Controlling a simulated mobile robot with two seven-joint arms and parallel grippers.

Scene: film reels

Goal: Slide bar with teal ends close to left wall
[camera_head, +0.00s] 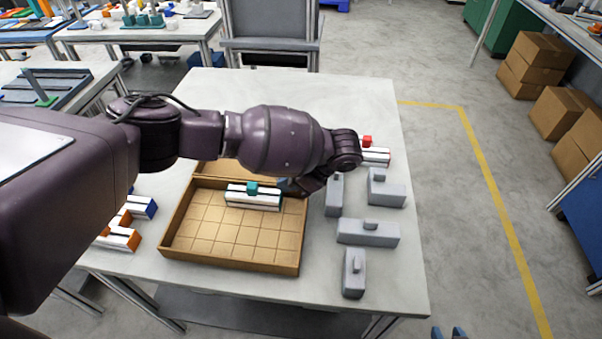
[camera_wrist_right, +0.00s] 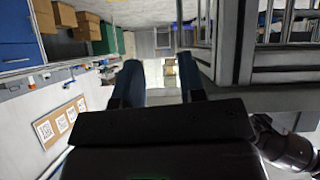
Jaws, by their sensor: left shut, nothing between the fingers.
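The bar with teal ends (camera_head: 240,200) is white with a dark stripe and a teal knob on top. It lies in the back part of a wooden tray (camera_head: 230,262) with a grid floor. Floor shows between the bar's left end and the tray's left wall (camera_head: 178,217). My left gripper (camera_head: 290,187) is shut and empty at the bar's right end; the arm partly hides it, and I cannot tell whether it touches. My right gripper (camera_wrist_right: 158,82) is open and empty, away from the tray. Its blue fingertips show at the bottom of the head view (camera_head: 448,333).
Several grey knobbed blocks (camera_head: 368,233) stand right of the tray. A white bar with a red knob (camera_head: 375,157) lies behind them. White bars with orange (camera_head: 122,238) and blue ends (camera_head: 142,207) lie left of the tray. My left arm spans the table's back left.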

